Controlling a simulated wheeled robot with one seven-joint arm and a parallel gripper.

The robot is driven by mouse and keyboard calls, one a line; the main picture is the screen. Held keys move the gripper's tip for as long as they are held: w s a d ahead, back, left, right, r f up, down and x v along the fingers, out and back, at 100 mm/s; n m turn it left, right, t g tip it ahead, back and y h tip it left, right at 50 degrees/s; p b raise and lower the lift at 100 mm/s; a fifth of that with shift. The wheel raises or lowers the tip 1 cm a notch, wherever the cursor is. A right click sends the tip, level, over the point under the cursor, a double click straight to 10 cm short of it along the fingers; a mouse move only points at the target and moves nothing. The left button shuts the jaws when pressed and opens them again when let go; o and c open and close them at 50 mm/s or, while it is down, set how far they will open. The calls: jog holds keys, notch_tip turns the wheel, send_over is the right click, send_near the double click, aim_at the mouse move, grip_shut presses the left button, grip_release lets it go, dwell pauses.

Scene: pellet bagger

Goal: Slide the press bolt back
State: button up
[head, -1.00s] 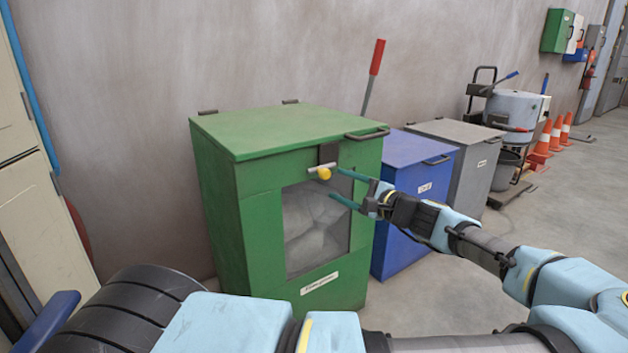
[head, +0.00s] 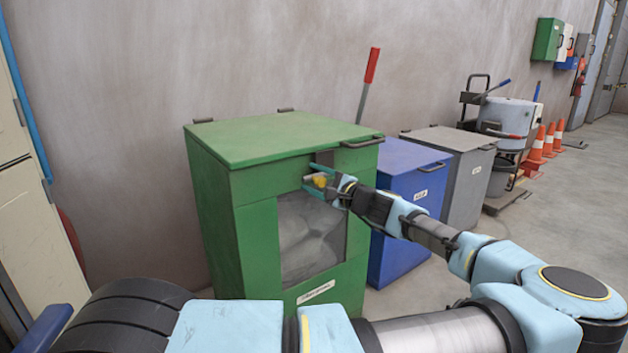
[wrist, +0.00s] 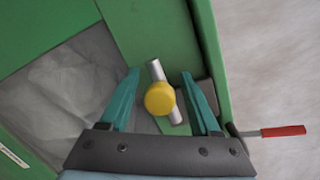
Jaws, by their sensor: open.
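The press bolt is a short metal rod (wrist: 155,70) with a yellow knob (wrist: 160,98), mounted on the upper front of the green cabinet (head: 258,260), just above its window. In the head view the yellow knob (head: 319,181) shows between the fingers, partly covered by my gripper (head: 320,183). In the wrist view my gripper (wrist: 160,88) is open, one teal finger on each side of the knob, with gaps visible on both sides. The fingers do not appear to touch it. A grey plate behind the bolt is partly hidden by the right finger.
The cabinet's window (head: 305,235) shows a pale bag inside. A lid handle (head: 363,142) juts from the cabinet's top edge. A red-gripped lever (head: 371,66) rises behind. A blue bin (head: 400,262) and a grey bin (head: 470,185) stand to the right. Open floor lies further right.

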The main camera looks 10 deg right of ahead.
grip_shut()
dwell(0.5)
dwell(0.9)
